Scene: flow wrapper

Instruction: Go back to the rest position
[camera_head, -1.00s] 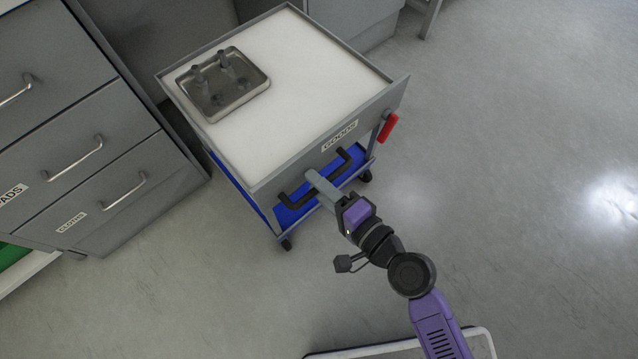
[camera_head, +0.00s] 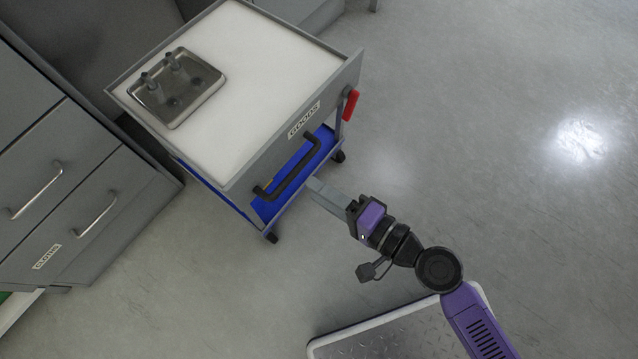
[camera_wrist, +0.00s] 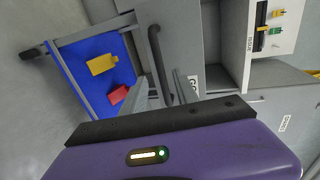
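My gripper (camera_head: 318,190) is in front of the grey cart drawer labelled GOODS, with its fingertips close to the black bar handle (camera_head: 289,170) but apart from it. In the wrist view my gripper (camera_wrist: 160,94) shows two grey fingers spread apart with nothing held between them. The black handle (camera_wrist: 158,62) lies beyond them in that view. My arm reaches up from the lower right, bent at the elbow.
Grey drawers (camera_head: 75,225) stand at left. The floor at right is clear.

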